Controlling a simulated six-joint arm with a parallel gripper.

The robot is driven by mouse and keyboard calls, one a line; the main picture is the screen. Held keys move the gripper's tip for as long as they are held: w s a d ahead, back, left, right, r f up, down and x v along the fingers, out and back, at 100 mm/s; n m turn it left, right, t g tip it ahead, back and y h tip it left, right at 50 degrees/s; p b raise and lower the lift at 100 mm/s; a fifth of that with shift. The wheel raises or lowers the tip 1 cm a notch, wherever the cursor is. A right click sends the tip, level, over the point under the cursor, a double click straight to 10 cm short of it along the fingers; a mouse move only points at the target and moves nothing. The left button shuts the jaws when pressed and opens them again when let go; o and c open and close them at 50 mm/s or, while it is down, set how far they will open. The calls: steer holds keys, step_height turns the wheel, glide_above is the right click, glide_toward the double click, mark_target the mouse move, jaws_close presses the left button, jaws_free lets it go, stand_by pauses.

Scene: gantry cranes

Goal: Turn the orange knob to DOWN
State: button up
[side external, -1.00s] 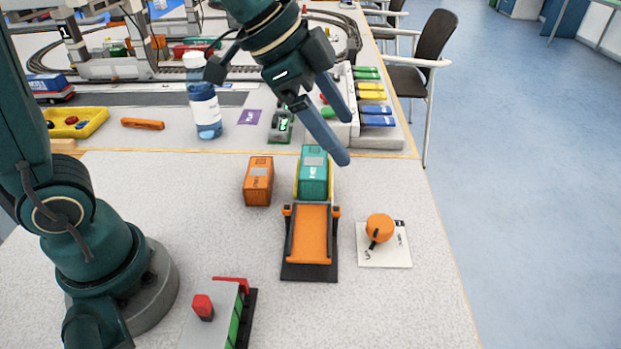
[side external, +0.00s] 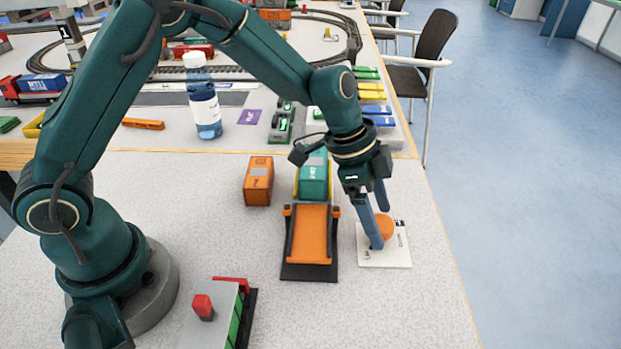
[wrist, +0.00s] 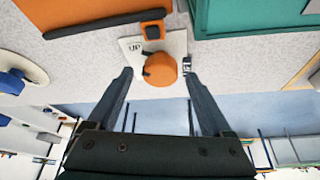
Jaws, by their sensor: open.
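The orange knob (side external: 385,228) sits on a white plate (side external: 398,258) at the right of the table, partly hidden by a finger of my gripper (side external: 381,226). In the wrist view the orange knob (wrist: 160,69) lies ahead of and between the two spread fingers of my gripper (wrist: 158,84), with clear space on both sides. A dark pointer on the knob shows at its left. The white plate (wrist: 140,88) bears the word UP at its upper left; another label at its right is too small to read. My gripper is open and holds nothing.
An orange ramp (side external: 312,234) stands just left of the plate, with a teal container (side external: 313,178) behind it. An orange container (side external: 258,181) stands further left. A grey block with a red button (side external: 202,306) is at the front. The table's right edge is close to the plate.

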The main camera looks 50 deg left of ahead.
steer(key=shift+f, duration=0.15)
jaws_close()
